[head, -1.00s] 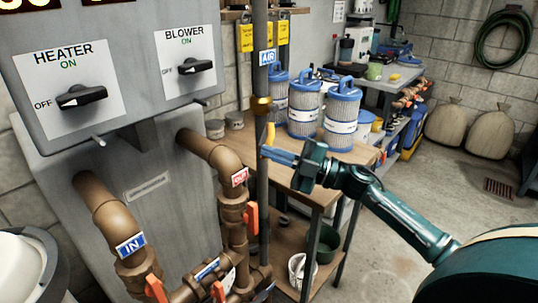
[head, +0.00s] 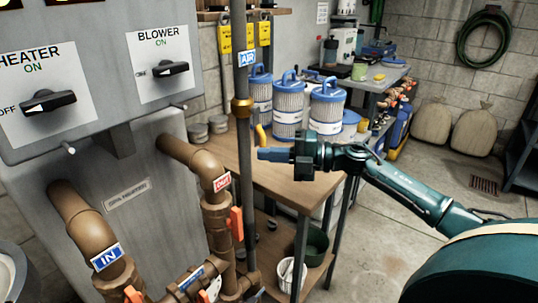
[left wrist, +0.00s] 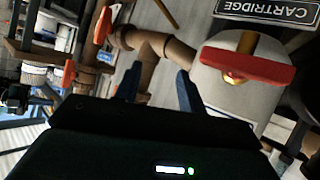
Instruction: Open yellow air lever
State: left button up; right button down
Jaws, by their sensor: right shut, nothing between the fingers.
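The yellow air lever (head: 261,133) shows just right of the grey AIR pipe (head: 245,165), below its brass valve fitting (head: 241,107). My right gripper (head: 263,154), with blue fingers, points left just below the lever in the picture. It is shut and holds nothing. I cannot tell whether its fingertips touch the lever or the pipe. My left gripper is outside the head view. In the left wrist view its two dark fingers (left wrist: 158,87) are apart with nothing between them. A red handle (left wrist: 248,68) on a grey cylinder is beyond them.
Brown pipes with orange handles (head: 236,223) run left of the AIR pipe. The control box (head: 92,75) is at left. Blue-capped filter cartridges (head: 288,112) stand on a wooden table (head: 300,188) behind my right gripper. Open floor (head: 385,220) lies to the right.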

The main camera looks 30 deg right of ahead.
dwell(0.4)
jog(key=b+v, duration=0.1)
jog(key=v, duration=1.2)
jog(key=shift+s, duration=0.1)
dwell(0.4)
